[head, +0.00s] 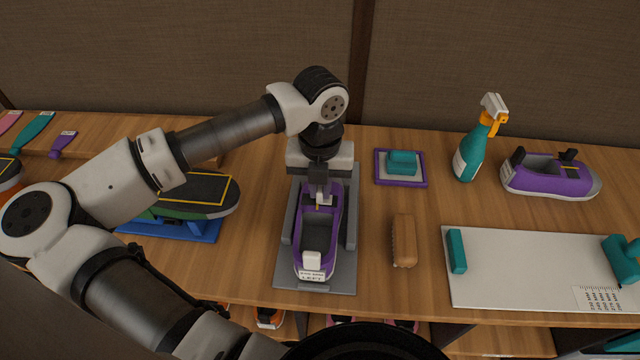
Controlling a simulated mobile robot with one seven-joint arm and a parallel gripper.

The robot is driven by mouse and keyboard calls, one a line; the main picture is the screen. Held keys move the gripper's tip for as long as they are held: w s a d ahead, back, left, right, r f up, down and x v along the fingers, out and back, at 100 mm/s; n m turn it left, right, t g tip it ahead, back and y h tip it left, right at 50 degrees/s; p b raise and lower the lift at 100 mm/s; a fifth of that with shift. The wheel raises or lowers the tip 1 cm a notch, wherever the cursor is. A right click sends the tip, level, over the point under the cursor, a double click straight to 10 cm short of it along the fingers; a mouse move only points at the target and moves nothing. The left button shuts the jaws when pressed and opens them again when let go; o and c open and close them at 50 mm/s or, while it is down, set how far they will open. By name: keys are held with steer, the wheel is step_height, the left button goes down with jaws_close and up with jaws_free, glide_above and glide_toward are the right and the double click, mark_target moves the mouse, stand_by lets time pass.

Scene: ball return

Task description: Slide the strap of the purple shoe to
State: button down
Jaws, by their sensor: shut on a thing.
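The purple shoe (302,254) sits in a grey cradle (350,238) at the middle of the counter, its heel with a white label reading LEFT toward me. My gripper (320,198) points down over the front part of the shoe and is shut on the strap, which its fingers mostly hide; a small yellow-orange bit shows there. A white block-like piece (312,261) stands at the heel end of the shoe. A second purple shoe (552,178) with black parts on top lies at the right, apart from my gripper.
A brown brush (404,240) lies just right of the cradle. Behind it are a purple-edged tray (424,182) with a teal block and a teal spray bottle (475,145). A white board (520,265) lies at right. A green shoe on a blue stand (190,230) is left, behind my arm.

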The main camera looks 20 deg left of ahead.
mark_target(318, 189)
steer(key=shift+a+f+b, duration=0.15)
steer(key=shift+f+b, duration=0.05)
steer(key=shift+b, duration=1.05)
steer(key=shift+r, duration=0.25)
steer(key=c, duration=1.4)
jaws_free()
steer(key=shift+s, duration=0.1)
steer(key=shift+c, duration=0.2)
step_height(318, 189, up, 14)
steer(key=b, duration=0.2)
steer(key=shift+f, duration=0.15)
